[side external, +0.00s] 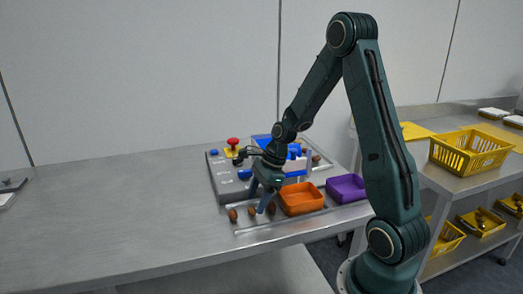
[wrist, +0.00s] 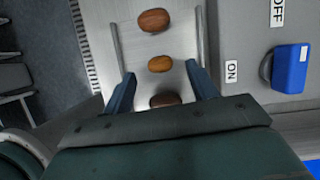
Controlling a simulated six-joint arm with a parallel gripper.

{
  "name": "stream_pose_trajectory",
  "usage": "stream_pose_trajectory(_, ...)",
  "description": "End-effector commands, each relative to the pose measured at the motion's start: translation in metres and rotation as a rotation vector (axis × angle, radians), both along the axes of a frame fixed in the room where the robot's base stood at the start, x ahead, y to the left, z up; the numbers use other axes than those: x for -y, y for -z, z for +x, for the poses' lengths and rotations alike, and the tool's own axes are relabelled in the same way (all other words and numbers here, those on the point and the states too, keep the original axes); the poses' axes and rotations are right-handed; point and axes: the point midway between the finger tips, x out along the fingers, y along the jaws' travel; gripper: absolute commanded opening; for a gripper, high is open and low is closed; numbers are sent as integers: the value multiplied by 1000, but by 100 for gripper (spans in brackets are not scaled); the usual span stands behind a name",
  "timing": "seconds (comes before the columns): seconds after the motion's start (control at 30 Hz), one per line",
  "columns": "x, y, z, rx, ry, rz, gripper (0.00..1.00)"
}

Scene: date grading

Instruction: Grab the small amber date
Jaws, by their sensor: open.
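The small amber date (wrist: 160,63) lies on a metal tray (wrist: 183,35) in the wrist view, between a larger reddish-brown date (wrist: 154,20) and a dark brown date (wrist: 165,99). The dark date is partly hidden by my gripper body. My gripper (wrist: 160,72) is open, with one blue finger on each side of the amber date's line and nothing held. In the side view my gripper (side external: 260,203) points down over the row of dates at the tray's left end. The middle date (side external: 252,211) there appears to be the amber one, close to the fingers.
An orange bin (side external: 302,198) and a purple bin (side external: 346,188) stand right of the dates. A grey control box with a red button (side external: 233,142) and a blue ON/OFF switch (wrist: 290,68) stands close behind. A yellow basket (side external: 470,150) is far right.

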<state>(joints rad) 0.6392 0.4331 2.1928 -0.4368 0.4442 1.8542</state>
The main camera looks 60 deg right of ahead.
Motion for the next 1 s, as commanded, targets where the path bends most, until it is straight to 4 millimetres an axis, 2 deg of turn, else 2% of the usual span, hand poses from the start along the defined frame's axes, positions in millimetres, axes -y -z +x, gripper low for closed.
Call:
stream_pose_trajectory(0.1,-4,13,3,-2,-1,0,58)
stream_pose_trajectory(0.3,-7,24,6,0,-1,-1,58)
stream_pose_trajectory(0.8,-7,24,6,0,0,-1,58)
stream_pose_trajectory(0.87,-7,24,6,0,0,-1,50)
stream_pose_trajectory(1.0,-7,24,6,0,0,-1,23)
